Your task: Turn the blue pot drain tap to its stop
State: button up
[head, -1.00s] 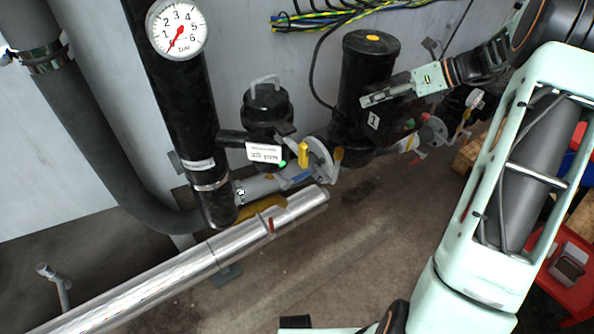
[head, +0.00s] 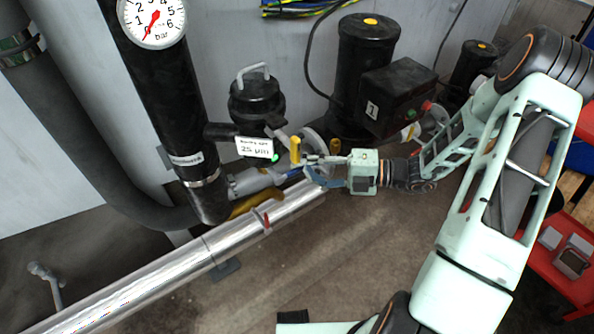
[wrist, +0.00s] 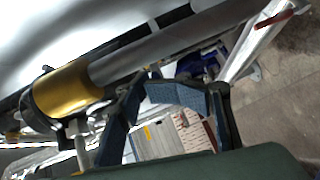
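The black pot (head: 256,105) with a grey bail handle stands in the pipe line behind a white label. A small blue part (head: 293,173), which looks like the drain tap handle, shows low beside the grey flange and is partly hidden by my gripper. My gripper (head: 308,166) is at the flange, just right of and close to the blue part; I cannot tell whether it touches. In the wrist view my gripper's dark, blue-padded fingers (wrist: 172,112) are apart, with nothing clearly between them. The tap is not clearly identifiable there.
A yellow knob (head: 295,150) stands up right above my fingers. A silver insulated pipe (head: 190,265) runs just below. A black pump (head: 365,50) with box 1 (head: 397,97) stands behind. A gold cylinder (wrist: 68,92) is close in the wrist view. Floor to the front is clear.

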jog(key=shift+x, duration=0.8)
jog(key=shift+r, duration=0.1)
